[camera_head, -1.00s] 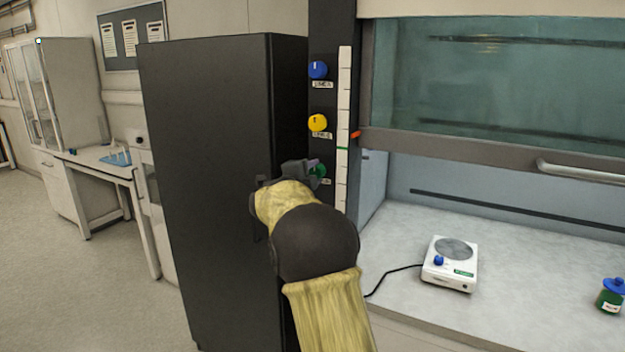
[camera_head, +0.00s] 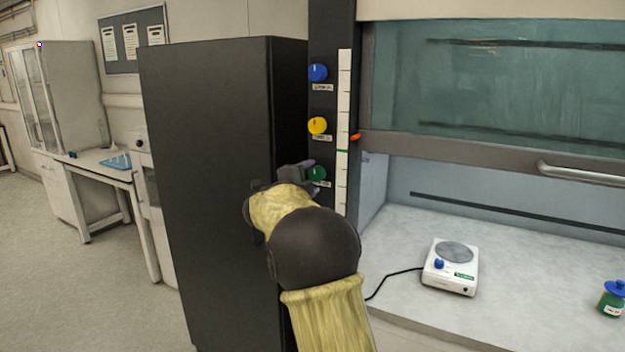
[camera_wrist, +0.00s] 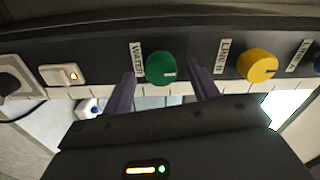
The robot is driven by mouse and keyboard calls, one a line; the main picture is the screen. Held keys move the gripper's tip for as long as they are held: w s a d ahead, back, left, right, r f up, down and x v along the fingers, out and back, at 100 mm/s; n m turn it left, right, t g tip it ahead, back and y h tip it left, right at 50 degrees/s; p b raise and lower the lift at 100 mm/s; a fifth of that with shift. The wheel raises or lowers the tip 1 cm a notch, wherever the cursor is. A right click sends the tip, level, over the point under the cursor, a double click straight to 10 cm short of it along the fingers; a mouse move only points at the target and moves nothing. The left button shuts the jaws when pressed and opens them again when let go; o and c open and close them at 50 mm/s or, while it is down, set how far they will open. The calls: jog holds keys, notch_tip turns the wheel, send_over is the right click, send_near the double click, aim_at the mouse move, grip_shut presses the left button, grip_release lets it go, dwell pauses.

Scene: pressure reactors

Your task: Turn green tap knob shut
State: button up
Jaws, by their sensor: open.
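The green tap knob (camera_head: 317,174) is the lowest of three knobs on the dark post left of the fume hood. In the wrist view the green knob (camera_wrist: 161,68) shows a pale pointer mark at its right side, with a "WATER" label beside it. My gripper (camera_wrist: 163,85) is open, with one purple finger on each side of the green knob and gaps visible to both. I cannot tell whether the fingers reach alongside it in depth. In the head view my gripper (camera_head: 312,178) is at the green knob and partly covers the view there.
The yellow knob (camera_head: 317,125) and blue knob (camera_head: 317,72) sit above the green one. In the wrist view the yellow knob (camera_wrist: 258,65) lies right of the right finger. A black cabinet (camera_head: 215,190) stands left of the post. A hotplate (camera_head: 450,266) rests on the hood bench.

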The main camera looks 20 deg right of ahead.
jog(key=b+v, duration=0.2)
jog(key=v, duration=1.3)
jog(key=shift+s+a, duration=0.2)
jog(key=shift+s, duration=0.05)
jog(key=s+a+f+n+t+y+p, duration=0.25)
jog(key=a+f+n+y+p, duration=0.55)
jog(key=n+y, duration=0.75)
jog(key=s+d+f+n+g+p, duration=0.1)
jog(key=s+f+n+g, duration=0.4)
jog(key=s, duration=0.7)
jog(key=s+d+f+n+g+h+p, duration=0.1)
jog(key=s+f+n+g, duration=0.5)
jog(key=s, duration=0.6)
jog(key=shift+f, duration=0.45)
